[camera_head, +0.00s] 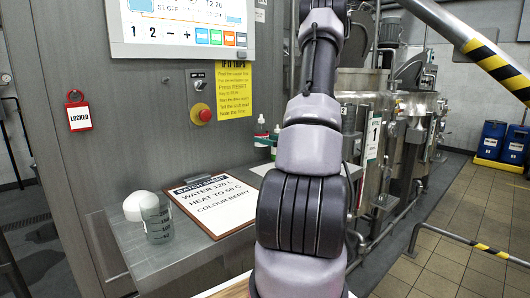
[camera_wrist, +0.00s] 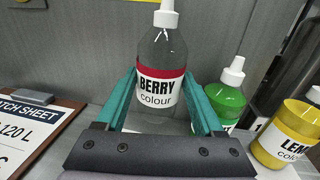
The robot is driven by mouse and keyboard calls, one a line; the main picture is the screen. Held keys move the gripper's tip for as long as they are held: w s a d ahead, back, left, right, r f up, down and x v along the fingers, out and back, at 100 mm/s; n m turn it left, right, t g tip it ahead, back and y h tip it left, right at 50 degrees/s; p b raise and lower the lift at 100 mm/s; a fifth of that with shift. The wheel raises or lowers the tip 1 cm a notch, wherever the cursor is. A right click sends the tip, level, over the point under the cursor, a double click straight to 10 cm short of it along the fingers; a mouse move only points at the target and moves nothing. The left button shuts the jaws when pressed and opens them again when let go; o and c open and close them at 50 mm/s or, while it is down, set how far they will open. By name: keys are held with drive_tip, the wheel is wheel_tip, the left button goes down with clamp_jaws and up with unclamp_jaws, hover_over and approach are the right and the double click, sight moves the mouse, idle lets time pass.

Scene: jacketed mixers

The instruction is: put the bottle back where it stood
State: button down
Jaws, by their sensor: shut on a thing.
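My gripper (camera_wrist: 160,100) is shut on the berry bottle (camera_wrist: 160,60), a clear bottle with a white cap, a dark red band and a "BERRY colour" label. The teal fingers lie on either side of it. It looks upright. Its base is low between the fingers, and I cannot tell whether it touches the shelf. A green bottle (camera_wrist: 227,95) stands close to the right finger, partly hidden by it. A yellow lemon bottle (camera_wrist: 285,132) is farther right. In the head view my arm hides most of this area; small white caps show left of it.
The steel shelf (camera_head: 125,238) bears a clipboard (camera_head: 214,204) with a batch sheet, a clear measuring beaker (camera_head: 157,222) and a white rounded object (camera_head: 134,206). The control panel wall rises behind, with a red stop button (camera_head: 202,114). Steel mixers (camera_head: 400,115) stand right.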

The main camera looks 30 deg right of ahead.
sight(267, 152)
wheel_tip(267, 152, down, 4)
drive_tip(key=shift+a+f, duration=0.1)
drive_tip(key=shift+f, duration=0.1)
drive_tip(key=shift+w+f, duration=0.2)
drive_tip(key=shift+f, duration=0.15)
unclamp_jaws()
